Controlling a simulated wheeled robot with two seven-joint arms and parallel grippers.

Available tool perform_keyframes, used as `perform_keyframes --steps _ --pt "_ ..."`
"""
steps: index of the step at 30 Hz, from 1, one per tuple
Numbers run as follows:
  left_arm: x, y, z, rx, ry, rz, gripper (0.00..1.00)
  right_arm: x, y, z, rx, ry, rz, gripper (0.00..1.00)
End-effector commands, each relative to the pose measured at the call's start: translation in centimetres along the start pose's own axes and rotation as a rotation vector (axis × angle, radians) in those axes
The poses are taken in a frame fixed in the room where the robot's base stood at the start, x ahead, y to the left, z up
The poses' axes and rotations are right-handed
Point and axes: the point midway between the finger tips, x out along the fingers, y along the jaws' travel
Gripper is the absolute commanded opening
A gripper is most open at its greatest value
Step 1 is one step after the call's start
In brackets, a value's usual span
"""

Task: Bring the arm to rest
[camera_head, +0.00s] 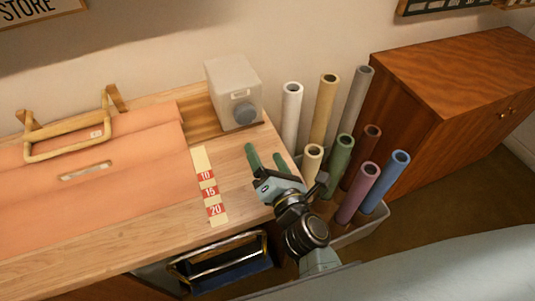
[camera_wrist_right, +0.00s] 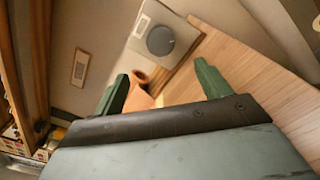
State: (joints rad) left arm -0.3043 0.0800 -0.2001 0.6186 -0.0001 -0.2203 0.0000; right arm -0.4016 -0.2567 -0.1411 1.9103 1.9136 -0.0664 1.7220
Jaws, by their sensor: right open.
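My right gripper (camera_head: 266,158) is over the right end of the wooden table (camera_head: 240,175), with its green fingers apart and nothing between them. In the right wrist view its two green fingers (camera_wrist_right: 160,84) are also spread wide. Behind them that view shows the table top (camera_wrist_right: 225,70) and a grey box with a round dark knob (camera_wrist_right: 160,40). My left gripper does not show in either view.
The grey box (camera_head: 232,88) stands at the table's back right. A numbered strip (camera_head: 210,189) and orange sheet (camera_head: 100,200) lie left of the gripper. Several coloured rolls (camera_head: 340,155) stand in a bin right of the table, beside a wooden cabinet (camera_head: 455,80).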

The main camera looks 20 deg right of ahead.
Motion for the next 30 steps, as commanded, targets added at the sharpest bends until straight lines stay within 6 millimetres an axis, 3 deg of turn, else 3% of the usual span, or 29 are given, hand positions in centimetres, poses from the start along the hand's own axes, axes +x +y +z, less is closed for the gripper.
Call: perform_keyframes --steps 13,17,20,25,30 --pt "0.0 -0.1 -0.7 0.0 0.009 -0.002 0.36 0.0 0.0 0.0 -0.002 0.0 0.0 0.76" --pt "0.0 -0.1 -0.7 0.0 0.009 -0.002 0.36 -0.2 0.8 0.4 -0.113 0.003 0.047 0.76" --pt "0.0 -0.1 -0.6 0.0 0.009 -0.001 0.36 -0.9 2.5 0.8 -0.381 0.011 0.158 0.76" --pt "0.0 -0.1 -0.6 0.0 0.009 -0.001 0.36 -3.8 5.9 -0.5 -1.099 0.043 0.46 0.76" --pt "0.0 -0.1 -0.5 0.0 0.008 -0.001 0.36 -7.7 5.4 -3.5 -1.81 0.11 0.799 0.76"
